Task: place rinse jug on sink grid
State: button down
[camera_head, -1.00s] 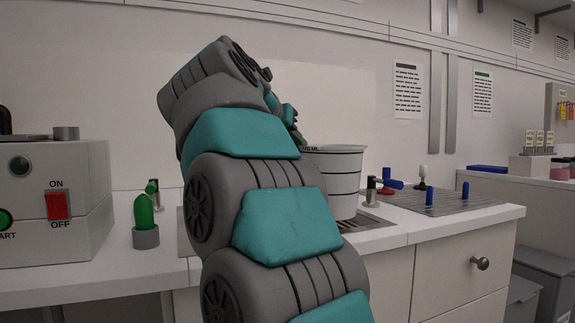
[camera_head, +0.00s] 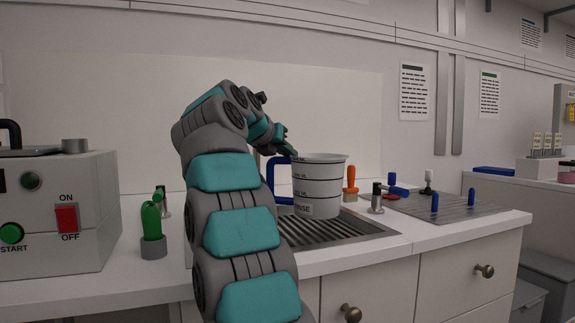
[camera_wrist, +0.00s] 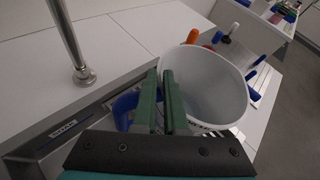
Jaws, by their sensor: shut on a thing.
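The rinse jug (camera_head: 318,188) is a white, tapered cup with dark level lines, lettering and a blue handle (camera_head: 281,180) on its left. It looks upright over the back part of the slatted grey sink grid (camera_head: 335,232); whether its base touches the grid I cannot tell. My gripper (camera_head: 288,151) is at the jug's rim on the handle side, shut on it. In the wrist view, the green fingers of my gripper (camera_wrist: 166,100) are close together at the rim of the jug (camera_wrist: 210,85), and part of the blue handle (camera_wrist: 124,108) shows beside them.
A metal post (camera_wrist: 68,40) stands near the jug in the wrist view. An orange-handled tool (camera_head: 350,184) and a small tap (camera_head: 376,198) stand right of the jug. A pegged grey mat (camera_head: 455,207) lies farther right. A green cactus-like object (camera_head: 151,222) stands left.

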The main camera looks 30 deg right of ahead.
jog(key=shift+w+f+b, duration=0.1)
jog(key=shift+f+b, duration=0.5)
jog(key=shift+f, duration=1.25)
jog(key=c, duration=1)
grip_release()
jog(key=v, duration=1.2)
jog(key=shift+b, duration=0.35)
